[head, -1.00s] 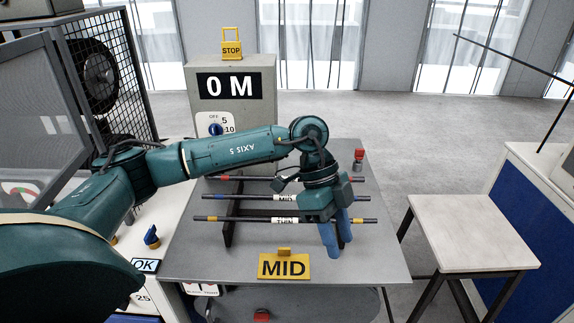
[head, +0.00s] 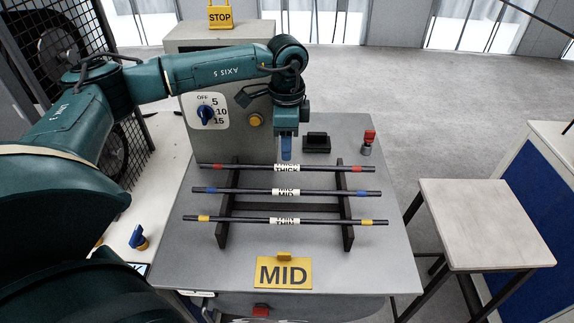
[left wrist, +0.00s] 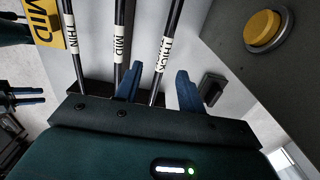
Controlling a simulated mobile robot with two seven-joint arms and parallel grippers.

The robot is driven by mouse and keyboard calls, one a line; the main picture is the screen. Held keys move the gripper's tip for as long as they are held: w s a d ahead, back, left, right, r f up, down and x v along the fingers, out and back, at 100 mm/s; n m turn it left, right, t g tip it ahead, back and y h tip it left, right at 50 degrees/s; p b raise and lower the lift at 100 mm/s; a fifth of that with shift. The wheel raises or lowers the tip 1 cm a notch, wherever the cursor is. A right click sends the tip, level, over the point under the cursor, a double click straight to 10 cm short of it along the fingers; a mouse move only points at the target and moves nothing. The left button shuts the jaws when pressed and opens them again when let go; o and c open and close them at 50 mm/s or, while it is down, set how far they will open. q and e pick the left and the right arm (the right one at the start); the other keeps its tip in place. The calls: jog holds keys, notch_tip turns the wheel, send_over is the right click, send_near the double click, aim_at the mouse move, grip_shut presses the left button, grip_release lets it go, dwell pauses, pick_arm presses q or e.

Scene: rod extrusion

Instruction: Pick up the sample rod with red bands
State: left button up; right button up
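The sample rod with red bands (head: 250,167) lies on the rack, farthest of the three rods, with a white THICK label at its middle. In the left wrist view this rod (left wrist: 173,25) runs between the two finger tips. My left gripper (head: 286,150) points down just above the rod's label. In the left wrist view the left gripper (left wrist: 158,88) is open, with a finger on either side of the rod. My right gripper (left wrist: 30,96) seems to show at the left edge of the left wrist view, small, its two fingers apart.
The blue-banded MID rod (head: 240,190) and yellow-banded THIN rod (head: 240,219) lie nearer on the dark rack (head: 347,235). A yellow MID sign (head: 284,273) stands in front. A black block (head: 317,143), red-topped piece (head: 368,140) and control box (head: 235,115) are behind.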

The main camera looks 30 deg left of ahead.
aim_at(287, 168)
pick_arm(q)
jog(key=shift+w+a+f+p, duration=0.15)
jog(key=shift+f+p, duration=0.1)
jog(key=shift+f, duration=1.35)
jog(key=shift+w+f+p, duration=0.1)
jog(key=shift+f+p, duration=0.1)
jog(key=shift+f, duration=1.35)
grip_shut()
